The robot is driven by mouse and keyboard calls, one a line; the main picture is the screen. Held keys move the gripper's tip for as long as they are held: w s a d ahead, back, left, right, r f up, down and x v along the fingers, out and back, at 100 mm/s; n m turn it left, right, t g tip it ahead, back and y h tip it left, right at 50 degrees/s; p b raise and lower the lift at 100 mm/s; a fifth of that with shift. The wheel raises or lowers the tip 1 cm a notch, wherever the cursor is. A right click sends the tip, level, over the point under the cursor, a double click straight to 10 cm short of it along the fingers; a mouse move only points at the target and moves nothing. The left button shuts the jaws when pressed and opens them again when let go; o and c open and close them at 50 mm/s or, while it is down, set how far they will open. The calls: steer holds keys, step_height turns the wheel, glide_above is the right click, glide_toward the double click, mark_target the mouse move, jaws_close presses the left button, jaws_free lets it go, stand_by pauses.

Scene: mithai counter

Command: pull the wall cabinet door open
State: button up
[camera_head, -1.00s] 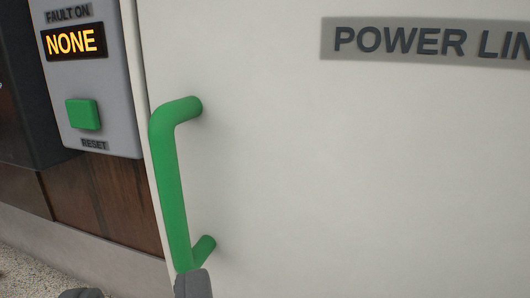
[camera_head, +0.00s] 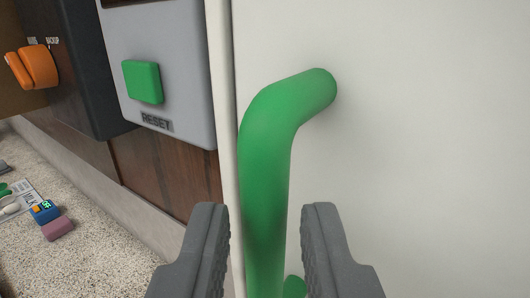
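The wall cabinet door (camera_head: 430,150) is a flat off-white panel filling the right of the view. Its left edge shows as a pale vertical strip, and it looks shut. A green bar handle (camera_head: 267,180) stands out from the door near that edge. Its upper bend joins the door, and its lower part runs down out of view. My gripper (camera_head: 265,222) is open, with one dark grey finger on each side of the handle's bar. Gaps show between the bar and both fingers, so it is not gripped.
A grey panel with a green RESET button (camera_head: 143,82) is just left of the door. Farther left is a dark box with an orange knob (camera_head: 36,68). Below, a speckled counter (camera_head: 110,245) holds a small blue device (camera_head: 45,212) and a pink block (camera_head: 57,229).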

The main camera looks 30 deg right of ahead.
mark_target(265, 225)
steer(key=shift+x, duration=1.75)
jaws_close()
